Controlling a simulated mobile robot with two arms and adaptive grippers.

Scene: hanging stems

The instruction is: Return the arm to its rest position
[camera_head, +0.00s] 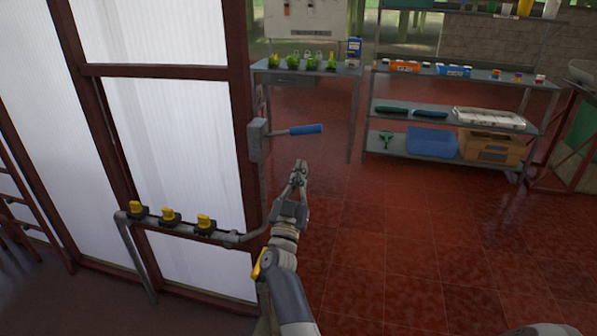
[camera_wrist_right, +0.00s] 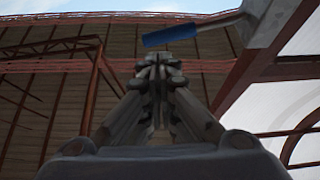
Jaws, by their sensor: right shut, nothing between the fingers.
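My right gripper (camera_head: 299,172) is shut and empty in the middle of the head view, pointing up and away from me. It also shows in the right wrist view (camera_wrist_right: 160,65), with its fingers together. A lever with a blue handle (camera_head: 306,130) sticks out from a grey box on the door frame, just above and beyond the gripper. The blue handle also shows in the right wrist view (camera_wrist_right: 170,35), above the fingertips; a gap shows between them. My left gripper is not in view.
A grey pipe with several yellow-handled valves (camera_head: 170,216) runs left of my right arm, before the framed white panel (camera_head: 170,130). Metal shelves (camera_head: 450,115) with bins and a table (camera_head: 310,68) with small plants stand behind. The red tiled floor at right is clear.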

